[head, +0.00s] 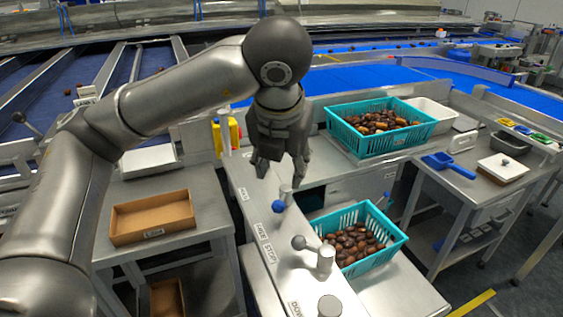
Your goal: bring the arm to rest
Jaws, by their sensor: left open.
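My left arm comes in from the left in the head view and bends down at the top middle. Its gripper (281,170) points downward and is open, with nothing seen between its fingers. It hangs over the steel control ledge, close above a blue-knobbed lever (279,206); whether it touches the lever I cannot tell. My right gripper is not in view.
The ledge (246,204) also carries a grey-knobbed lever (299,242). Teal crates of dates stand right of it, one higher (343,143) and one lower (398,240). An empty cardboard tray (151,236) is at left. A blue scoop (448,165) lies on the right table.

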